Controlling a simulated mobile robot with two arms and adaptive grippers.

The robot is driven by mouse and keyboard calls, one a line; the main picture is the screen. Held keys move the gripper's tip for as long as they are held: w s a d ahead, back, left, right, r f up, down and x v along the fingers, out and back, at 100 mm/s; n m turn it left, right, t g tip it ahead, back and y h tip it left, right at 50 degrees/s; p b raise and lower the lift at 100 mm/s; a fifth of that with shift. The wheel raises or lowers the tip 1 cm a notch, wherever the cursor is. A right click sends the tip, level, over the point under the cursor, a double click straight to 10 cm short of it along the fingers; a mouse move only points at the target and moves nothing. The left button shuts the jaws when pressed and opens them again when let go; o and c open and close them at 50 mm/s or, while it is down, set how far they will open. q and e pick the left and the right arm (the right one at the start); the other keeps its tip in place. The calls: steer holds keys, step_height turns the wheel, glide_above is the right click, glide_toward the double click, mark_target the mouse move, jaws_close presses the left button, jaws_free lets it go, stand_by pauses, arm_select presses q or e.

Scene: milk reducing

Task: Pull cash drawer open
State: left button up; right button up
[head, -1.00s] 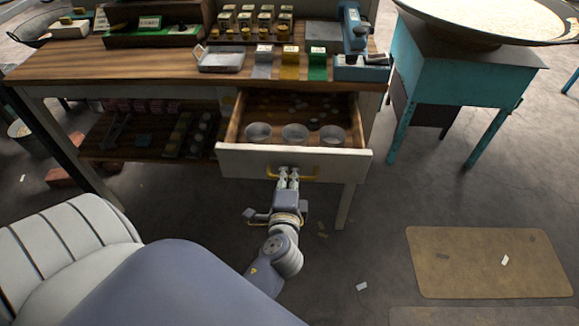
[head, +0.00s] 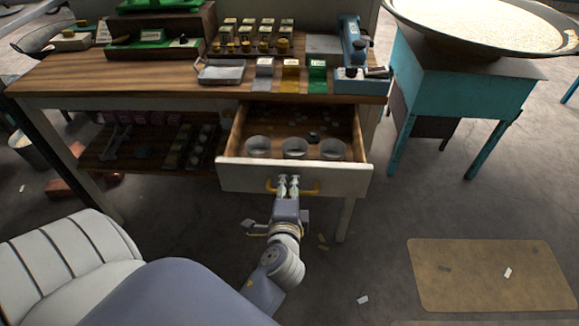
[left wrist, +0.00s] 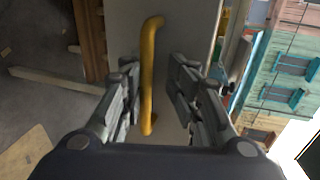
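The cash drawer (head: 238,174) is pulled out from under the wooden table, its pale front well clear of the table edge. Its yellow bar handle (head: 308,190) is on the front, and the handle also shows in the left wrist view (left wrist: 149,66). My left gripper (head: 288,182) is at the middle of the handle. In the left wrist view my left gripper (left wrist: 154,82) has its fingers apart, one on each side of the handle, with gaps showing. My right gripper is not in view.
Metal cups (head: 295,147) stand in the drawer, with coins behind them. The table (head: 120,85) carries a metal tray (head: 221,71), small containers and a blue device (head: 354,48). A teal stand (head: 440,85) with a wide pan is at right. The floor before the drawer is mostly clear.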

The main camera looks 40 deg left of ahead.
mark_target(292, 169)
arm_select(q)
steer(key=o, duration=1.1)
steer(key=shift+t, duration=0.3)
steer(key=r, duration=0.3)
steer(key=w+r, duration=0.1)
steer(key=r, duration=0.5)
steer(key=shift+w+a, duration=0.15)
steer(key=shift+a, duration=0.2)
steer(key=shift+m+g, duration=0.3)
steer(key=shift+g, duration=0.3)
steer(key=f, duration=0.5)
steer(key=shift+d+f, duration=0.2)
steer(key=shift+d, duration=0.1)
steer(key=shift+c, duration=0.2)
steer(key=shift+s+d+r, duration=0.15)
steer(key=shift+s+d, duration=0.05)
steer(key=shift+s, duration=0.1)
steer(key=c, duration=0.4)
steer(key=shift+o, duration=0.2)
steer(key=shift+s+d+p, duration=0.1)
steer(key=shift+s+p, duration=0.05)
steer(key=shift+p, duration=0.2)
steer(key=v, duration=0.5)
steer(key=shift+s, duration=0.25)
steer(key=c, duration=0.7)
steer(key=s+d, duration=0.4)
steer(key=s, duration=0.2)
steer(key=shift+s+r, duration=0.15)
steer(key=shift+r, duration=0.15)
